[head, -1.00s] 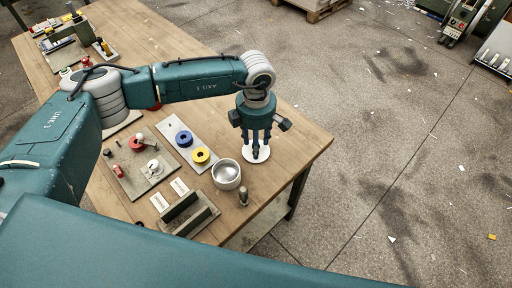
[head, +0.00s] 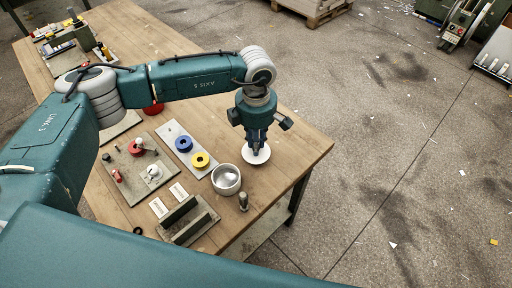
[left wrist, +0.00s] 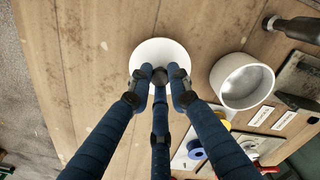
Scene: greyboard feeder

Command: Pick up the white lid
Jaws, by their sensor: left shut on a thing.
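The white lid (head: 256,156) is a flat round disc near the right end of the wooden table. It also shows in the left wrist view (left wrist: 158,52), with a dark knob (left wrist: 159,76) at its middle. My left gripper (head: 256,147) points down over the lid, its fingers shut on the knob. In the left wrist view the fingertips (left wrist: 159,77) close around the knob. I cannot tell whether the lid touches the table. My right gripper is not in view.
A white bowl (head: 226,179) stands close to the lid, with a small metal cylinder (head: 243,201) beside it. A grey plate (head: 173,136) holds blue and yellow rings. A slotted grey block (head: 188,222) lies at the front edge. The table's right edge is close by.

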